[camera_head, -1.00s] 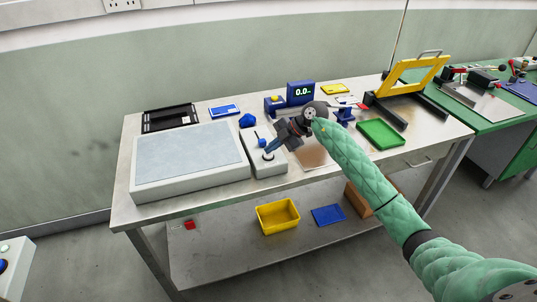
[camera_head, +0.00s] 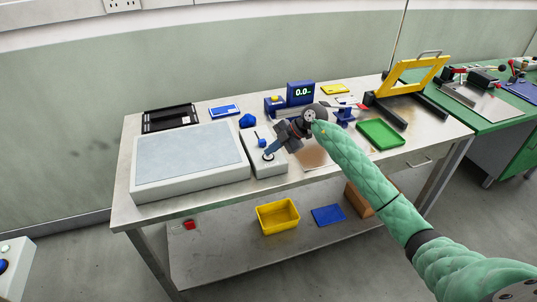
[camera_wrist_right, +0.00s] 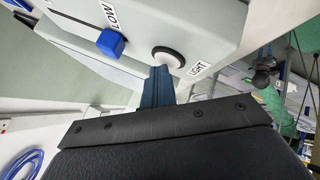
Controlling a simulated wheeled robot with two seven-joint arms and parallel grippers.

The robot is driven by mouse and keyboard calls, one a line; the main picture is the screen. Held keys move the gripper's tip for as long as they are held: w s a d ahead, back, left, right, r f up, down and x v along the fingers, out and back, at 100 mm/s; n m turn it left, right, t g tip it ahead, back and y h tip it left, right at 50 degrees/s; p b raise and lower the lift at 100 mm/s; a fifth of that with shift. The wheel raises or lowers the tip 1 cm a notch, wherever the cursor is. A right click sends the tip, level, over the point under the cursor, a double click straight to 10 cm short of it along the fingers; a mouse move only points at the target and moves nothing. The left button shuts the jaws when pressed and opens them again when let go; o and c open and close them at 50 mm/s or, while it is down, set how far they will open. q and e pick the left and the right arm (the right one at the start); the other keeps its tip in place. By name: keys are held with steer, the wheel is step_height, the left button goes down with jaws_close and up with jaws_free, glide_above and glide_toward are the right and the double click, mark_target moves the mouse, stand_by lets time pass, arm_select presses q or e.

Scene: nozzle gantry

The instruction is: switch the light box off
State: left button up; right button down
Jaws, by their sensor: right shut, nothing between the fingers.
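The light box (camera_head: 190,157) is a wide pale box with a grey-blue panel, at the left of the table. I cannot tell if its panel is lit. A pale control box (camera_head: 256,165) stands beside its right side. In the right wrist view it carries a round white button (camera_wrist_right: 168,57) with a dark ring, beside a label reading LIGHT, and a blue knob (camera_wrist_right: 110,43). My right gripper (camera_head: 270,152) is shut and empty, its blue fingertips (camera_wrist_right: 156,75) right at the button's edge. I cannot tell whether they touch it. My left gripper is out of view.
A blue display unit (camera_head: 300,93), a green tray (camera_head: 381,134) and a yellow frame (camera_head: 418,75) stand to the right on the table. A black tray (camera_head: 170,117) lies behind the light box. A yellow bin (camera_head: 278,216) is on the lower shelf.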

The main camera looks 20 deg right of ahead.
mark_target(271, 156)
steer(key=shift+r+p, duration=0.6)
steer(key=shift+r, duration=0.15)
steer(key=shift+r+p, duration=1.7)
steer(key=shift+r, duration=0.95)
